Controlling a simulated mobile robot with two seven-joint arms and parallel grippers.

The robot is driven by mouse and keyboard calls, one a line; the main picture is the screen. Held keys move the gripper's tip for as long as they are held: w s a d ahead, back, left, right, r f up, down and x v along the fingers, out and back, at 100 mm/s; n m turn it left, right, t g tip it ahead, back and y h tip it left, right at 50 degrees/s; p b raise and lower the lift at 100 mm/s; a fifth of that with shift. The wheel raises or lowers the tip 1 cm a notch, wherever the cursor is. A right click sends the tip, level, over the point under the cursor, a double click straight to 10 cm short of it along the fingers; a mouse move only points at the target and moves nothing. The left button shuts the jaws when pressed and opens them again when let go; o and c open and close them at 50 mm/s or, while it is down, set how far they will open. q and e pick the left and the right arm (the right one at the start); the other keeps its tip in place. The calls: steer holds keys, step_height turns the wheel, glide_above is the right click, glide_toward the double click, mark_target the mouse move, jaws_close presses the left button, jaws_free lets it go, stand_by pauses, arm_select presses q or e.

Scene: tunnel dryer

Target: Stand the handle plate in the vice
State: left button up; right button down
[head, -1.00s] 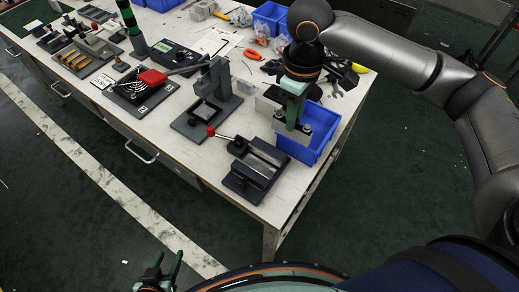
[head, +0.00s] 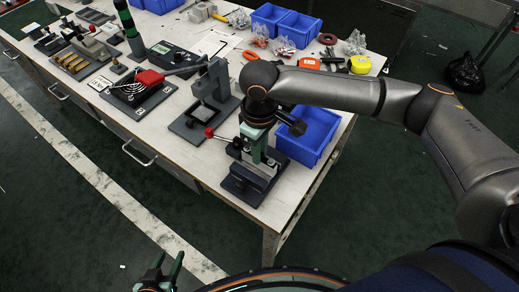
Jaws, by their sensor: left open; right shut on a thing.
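The vice (head: 240,186) stands near the front right edge of the workbench, a dark block on a base plate with a red-knobbed lever (head: 209,132). My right gripper (head: 258,158) points down directly over the vice, its green fingers at or just above the jaws. It is shut on the handle plate, which is mostly hidden by the fingers and the wrist. I cannot tell whether the plate touches the vice or sits between its jaws. My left gripper (head: 167,272) is open and empty, low at the bottom of the view, away from the bench.
A blue bin (head: 318,135) stands close to the right of the vice. A grey press-like stand (head: 208,98) is behind it to the left. A red-topped fixture (head: 149,78) with wires, a meter (head: 172,57) and more blue bins (head: 287,22) lie farther back.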

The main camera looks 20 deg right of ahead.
steer(key=c, duration=0.8)
jaws_free()
steer(key=shift+f, duration=0.1)
step_height(320, 180, up, 12)
steer(key=shift+r+p, duration=0.15)
steer(key=shift+p, duration=0.65)
